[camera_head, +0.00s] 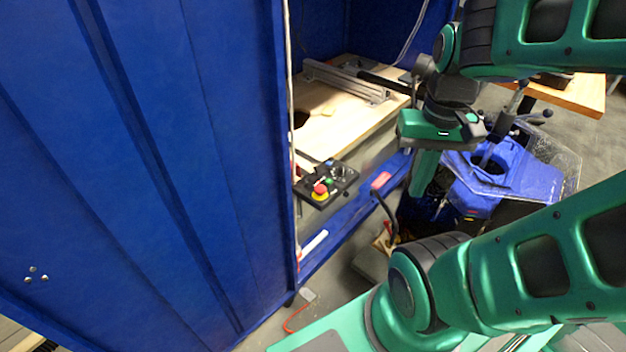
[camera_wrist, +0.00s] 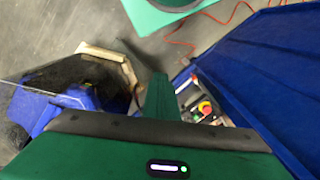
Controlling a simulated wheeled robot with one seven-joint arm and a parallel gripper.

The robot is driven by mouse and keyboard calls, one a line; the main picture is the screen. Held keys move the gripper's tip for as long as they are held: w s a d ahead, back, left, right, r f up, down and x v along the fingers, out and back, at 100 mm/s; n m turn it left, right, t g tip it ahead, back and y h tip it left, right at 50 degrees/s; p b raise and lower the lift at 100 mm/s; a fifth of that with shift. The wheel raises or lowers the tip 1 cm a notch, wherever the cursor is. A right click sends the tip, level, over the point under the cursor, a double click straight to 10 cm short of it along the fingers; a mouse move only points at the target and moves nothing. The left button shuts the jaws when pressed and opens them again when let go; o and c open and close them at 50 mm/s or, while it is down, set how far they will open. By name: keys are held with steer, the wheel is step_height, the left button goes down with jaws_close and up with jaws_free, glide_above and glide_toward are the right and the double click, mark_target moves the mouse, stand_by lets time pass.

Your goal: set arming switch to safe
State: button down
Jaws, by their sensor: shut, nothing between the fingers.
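A small dark control box (camera_head: 328,184) sits at the front edge of the bench inside the blue enclosure. It carries a red knob on a yellow base (camera_head: 320,188), a green button and other small controls. I cannot tell which control is the arming switch or how it is set. My gripper (camera_head: 418,188) is shut and empty, pointing down, to the right of the box and apart from it. In the wrist view the box (camera_wrist: 205,111) shows just right of my gripper (camera_wrist: 158,82), partly hidden by the gripper body.
The blue enclosure wall (camera_head: 150,150) fills the left side. A wooden board (camera_head: 345,120) with a metal rail frame (camera_head: 345,82) lies behind the box. A blue machine (camera_head: 510,170) with a clear guard stands at right. A red cable (camera_head: 292,322) lies on the floor.

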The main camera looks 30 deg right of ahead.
steer(key=w+d+f+m+t+y, duration=0.1)
steer(key=w+f+m+y, duration=0.4)
steer(key=w, duration=0.6)
steer(key=w+f+m+t+y, duration=0.4)
steer(key=w+f+m, duration=0.4)
steer(key=w, duration=0.3)
steer(key=shift+w+d+t+y, duration=0.3)
steer(key=shift+w+d+y, duration=0.1)
steer(key=shift+y, duration=0.2)
steer(key=shift+f, duration=0.15)
glide_toward(307, 184)
steer(key=x, duration=0.5)
steer(key=shift+w+d+f, duration=0.15)
steer(key=shift+w+f, duration=0.2)
steer(key=shift+f, duration=0.05)
steer(key=shift+d, duration=0.2)
